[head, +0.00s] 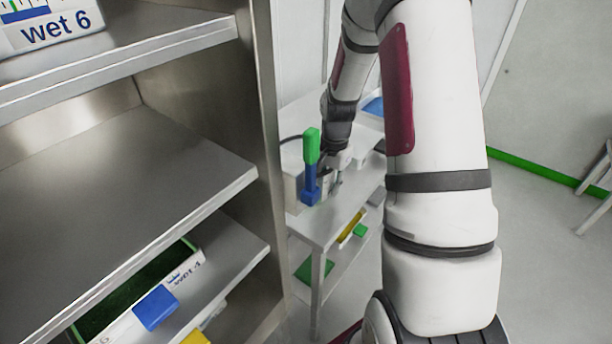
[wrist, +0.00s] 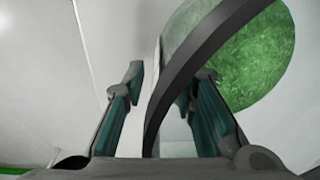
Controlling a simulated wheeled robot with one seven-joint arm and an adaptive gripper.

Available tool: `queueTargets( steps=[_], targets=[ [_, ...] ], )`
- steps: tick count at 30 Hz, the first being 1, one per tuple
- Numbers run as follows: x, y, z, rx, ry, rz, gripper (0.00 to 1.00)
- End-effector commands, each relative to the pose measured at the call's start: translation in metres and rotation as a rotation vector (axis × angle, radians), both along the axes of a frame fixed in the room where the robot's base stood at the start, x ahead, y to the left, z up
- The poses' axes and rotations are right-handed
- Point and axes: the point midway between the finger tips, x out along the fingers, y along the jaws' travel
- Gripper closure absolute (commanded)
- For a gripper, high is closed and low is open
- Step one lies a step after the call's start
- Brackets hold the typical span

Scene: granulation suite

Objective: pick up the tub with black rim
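The tub's black rim (wrist: 193,68) crosses the wrist view as a thick, close arc, with green granular material (wrist: 245,60) showing beyond it. My gripper (wrist: 165,88) is open, with one finger on each side of the rim. The right finger is partly hidden behind the rim; I cannot tell whether either finger touches the tub. In the head view, my gripper (head: 328,174) is low over a white table. A pale tub (head: 291,160) with a thin dark rim is just left of it, partly hidden by a blue and green object.
The upright blue object with a green top (head: 311,165) stands close to my gripper on the table (head: 318,232). A steel shelf rack (head: 262,130) rises at the left, holding a green-filled tray (head: 140,285). Open floor (head: 550,240) lies at the right.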

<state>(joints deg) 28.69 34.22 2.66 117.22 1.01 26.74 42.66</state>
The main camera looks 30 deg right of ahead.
Motion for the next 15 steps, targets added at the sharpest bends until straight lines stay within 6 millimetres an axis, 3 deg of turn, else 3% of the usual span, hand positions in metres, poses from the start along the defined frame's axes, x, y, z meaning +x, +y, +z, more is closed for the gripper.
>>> queueTargets(
  steps=[9,10,13,15],
  targets=[
    [0.0003,0.0005,-0.0077,0.0,0.0,0.0,0.74],
    [0.0002,0.0005,-0.0076,0.0,0.0,0.0,0.77],
    [0.0002,0.0005,-0.0076,0.0,0.0,0.0,0.99],
    [0.0002,0.0005,-0.0075,0.0,0.0,0.001,1.0]
  ],
)
